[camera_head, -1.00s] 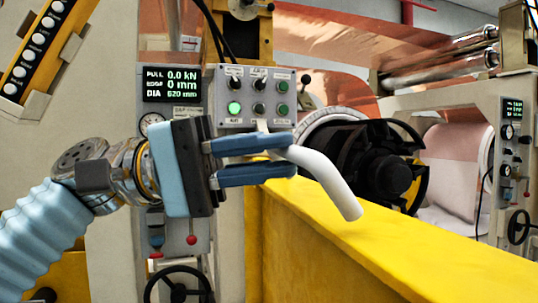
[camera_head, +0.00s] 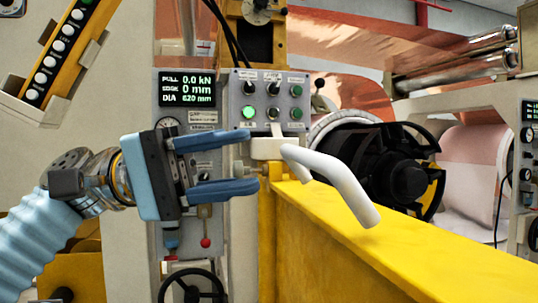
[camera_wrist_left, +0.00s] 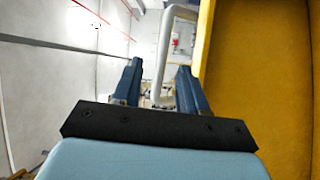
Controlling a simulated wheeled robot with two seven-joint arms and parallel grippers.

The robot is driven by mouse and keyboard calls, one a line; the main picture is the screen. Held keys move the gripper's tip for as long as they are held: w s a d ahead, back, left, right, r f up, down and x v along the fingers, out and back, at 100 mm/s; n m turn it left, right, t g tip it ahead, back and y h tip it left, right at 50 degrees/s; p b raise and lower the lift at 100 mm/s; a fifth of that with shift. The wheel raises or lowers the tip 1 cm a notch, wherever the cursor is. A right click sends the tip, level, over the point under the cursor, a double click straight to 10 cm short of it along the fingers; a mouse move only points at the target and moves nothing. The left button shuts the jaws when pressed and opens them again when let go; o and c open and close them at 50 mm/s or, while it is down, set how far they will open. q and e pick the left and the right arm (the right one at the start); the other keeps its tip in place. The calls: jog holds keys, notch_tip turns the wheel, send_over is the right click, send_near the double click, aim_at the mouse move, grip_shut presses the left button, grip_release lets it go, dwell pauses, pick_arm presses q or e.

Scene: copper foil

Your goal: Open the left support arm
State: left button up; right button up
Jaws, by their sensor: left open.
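The left support arm shows as a thick yellow beam (camera_head: 400,240) running toward the lower right. A bent white handle (camera_head: 345,185) sticks out near its far end, from a white block (camera_head: 268,149). My left gripper (camera_head: 245,162) is open and empty, left of the handle and apart from it, with its blue fingers pointing right. In the left wrist view the white handle (camera_wrist_left: 163,55) shows beyond and between the open fingertips (camera_wrist_left: 160,72), and a yellow surface (camera_wrist_left: 240,80) fills the right side. My right gripper is not in view.
A grey control box (camera_head: 268,100) with buttons and a lit green lamp is above the gripper. A black chuck (camera_head: 395,170) sits behind the beam. A black handwheel (camera_head: 193,288) is below. A copper roll (camera_head: 470,165) stands at the far right.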

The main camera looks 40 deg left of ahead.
pick_arm(q)
jog(key=v, duration=0.8)
jog(key=shift+a, duration=0.15)
jog(key=shift+s, duration=0.15)
